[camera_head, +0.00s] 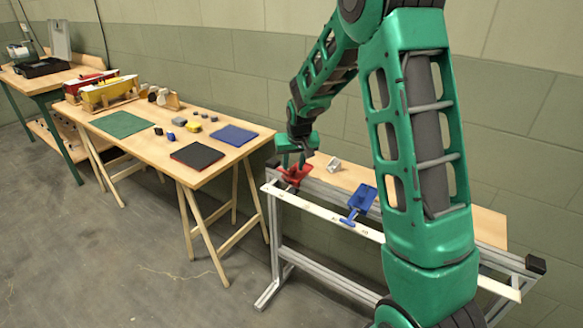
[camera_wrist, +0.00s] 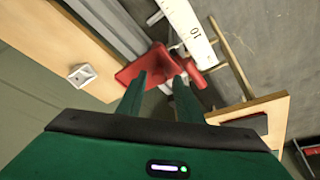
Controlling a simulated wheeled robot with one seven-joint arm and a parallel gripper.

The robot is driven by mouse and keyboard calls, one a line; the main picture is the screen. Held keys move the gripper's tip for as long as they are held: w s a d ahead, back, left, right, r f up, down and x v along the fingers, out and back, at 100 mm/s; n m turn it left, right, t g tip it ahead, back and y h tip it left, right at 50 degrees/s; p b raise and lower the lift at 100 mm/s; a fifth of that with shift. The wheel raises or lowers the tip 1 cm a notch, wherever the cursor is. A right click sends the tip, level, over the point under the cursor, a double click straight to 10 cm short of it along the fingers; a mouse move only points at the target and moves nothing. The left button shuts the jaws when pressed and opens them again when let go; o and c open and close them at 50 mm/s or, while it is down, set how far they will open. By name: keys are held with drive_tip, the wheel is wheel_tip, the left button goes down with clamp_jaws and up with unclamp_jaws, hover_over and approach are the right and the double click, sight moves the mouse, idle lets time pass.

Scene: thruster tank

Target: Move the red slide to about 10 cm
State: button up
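The red slide (camera_head: 294,175) sits at the left end of a long white ruler strip (camera_head: 325,213) on an aluminium rail. In the wrist view the red slide (camera_wrist: 152,64) lies just beyond my fingertips, with its red handle toward the strip. The strip (camera_wrist: 190,28) shows a "10" close to the slide. My gripper (camera_head: 300,158) points down right over the slide. In the wrist view my gripper (camera_wrist: 159,78) has its two fingers apart, with red showing between them. Whether the fingertips touch the slide cannot be told.
A blue slide (camera_head: 358,203) sits farther right on the same rail. A small pale metal block (camera_head: 334,164) lies on the board behind. A wooden table (camera_head: 160,118) with coloured mats and small blocks stands left. My arm hides part of the rail's right side.

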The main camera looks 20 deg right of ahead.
idle(0.3)
drive_tip(key=v, duration=1)
drive_tip(key=shift+r, duration=0.3)
drive_tip(key=shift+s, duration=0.15)
drive_tip(key=s+d+m+g, duration=0.1)
drive_tip(key=s+d+g, duration=0.1)
drive_tip(key=s, duration=1.8)
drive_tip(key=s+d+r+m+g+y, duration=0.1)
drive_tip(key=s+d+m+g, duration=0.1)
drive_tip(key=s, duration=1.8)
drive_tip(key=shift+s+d+m, duration=0.3)
drive_tip(key=shift+s+d, duration=0.05)
drive_tip(key=shift+d, duration=0.2)
drive_tip(key=shift+r, duration=0.1)
